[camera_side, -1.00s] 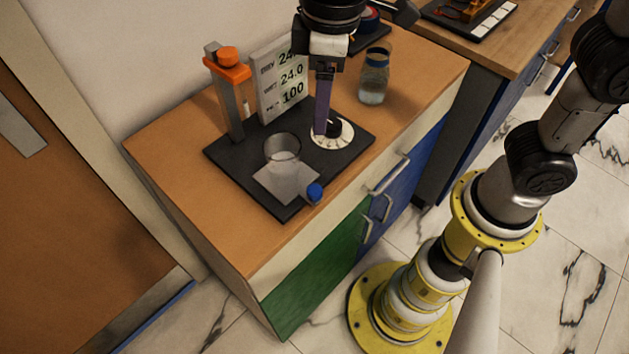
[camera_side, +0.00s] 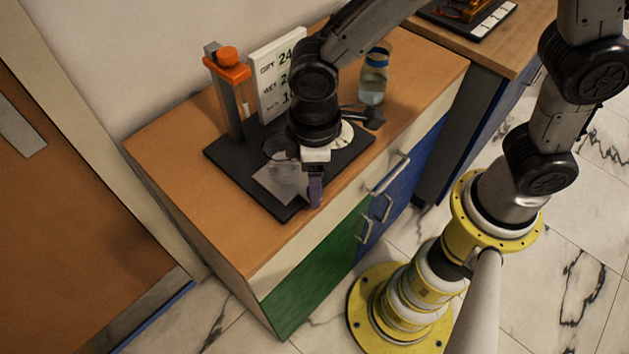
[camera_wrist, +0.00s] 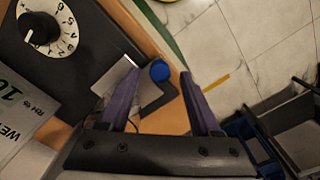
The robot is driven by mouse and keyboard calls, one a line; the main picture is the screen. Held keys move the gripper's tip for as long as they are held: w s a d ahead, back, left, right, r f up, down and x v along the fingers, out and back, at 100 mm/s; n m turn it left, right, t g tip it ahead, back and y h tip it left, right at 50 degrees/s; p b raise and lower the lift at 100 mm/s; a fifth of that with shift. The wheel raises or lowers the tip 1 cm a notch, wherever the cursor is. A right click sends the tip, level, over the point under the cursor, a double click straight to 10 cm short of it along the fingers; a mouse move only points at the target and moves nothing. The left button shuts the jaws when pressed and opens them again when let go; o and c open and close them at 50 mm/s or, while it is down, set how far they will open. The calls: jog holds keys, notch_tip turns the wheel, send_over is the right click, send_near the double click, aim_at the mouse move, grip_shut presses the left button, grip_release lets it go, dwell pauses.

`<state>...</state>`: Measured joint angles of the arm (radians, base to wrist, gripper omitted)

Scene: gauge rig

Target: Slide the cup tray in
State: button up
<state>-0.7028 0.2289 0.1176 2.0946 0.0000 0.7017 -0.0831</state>
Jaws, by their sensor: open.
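The cup tray (camera_side: 272,188) is a light grey plate at the front of the black rig base, with a clear glass cup (camera_side: 277,150) standing on it, partly hidden by my arm. In the wrist view the tray (camera_wrist: 112,76) shows as a pale plate beside a round blue knob (camera_wrist: 159,70). My gripper (camera_wrist: 160,74) is open, its purple fingers on either side of the knob in that view. I cannot tell whether they touch it. In the side view my gripper (camera_side: 315,203) points down at the tray's front corner and hides the knob.
The black base (camera_side: 226,157) carries an orange-topped post (camera_side: 228,75), a white readout panel (camera_side: 270,75) and a white dial (camera_wrist: 48,28). A blue-banded bottle (camera_side: 373,80) stands behind at the right. The counter's front edge lies close to my gripper.

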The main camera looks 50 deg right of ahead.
jog(key=shift+f, duration=0.8)
jog(key=shift+c, duration=0.2)
grip_shut()
jog(key=shift+w, duration=0.1)
dwell(0.7)
